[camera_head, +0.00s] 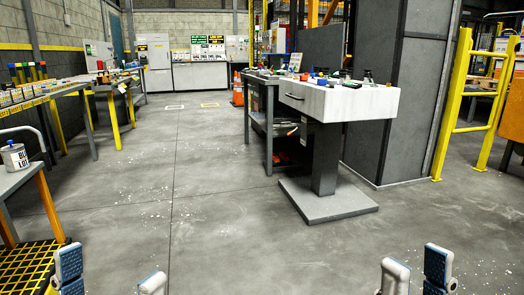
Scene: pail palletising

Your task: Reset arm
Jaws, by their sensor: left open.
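My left gripper (110,273) is at the bottom left of the head view. Its two fingers stand wide apart with only bare floor between them. My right gripper (416,268) is at the bottom, right of centre. Its fingertips are closer together, with a narrow gap and nothing visible between them. Both grippers are low in the picture, and their arms are cut off by the lower edge. A small grey pail (14,157) with a white label stands upright on a grey table (22,178) at the left edge, away from both grippers.
A white-topped pedestal table (345,103) with small items stands right of centre on a grey base plate (328,203). A long bench (45,96) runs along the left. A yellow barrier (452,110) is at the right. The middle floor is clear.

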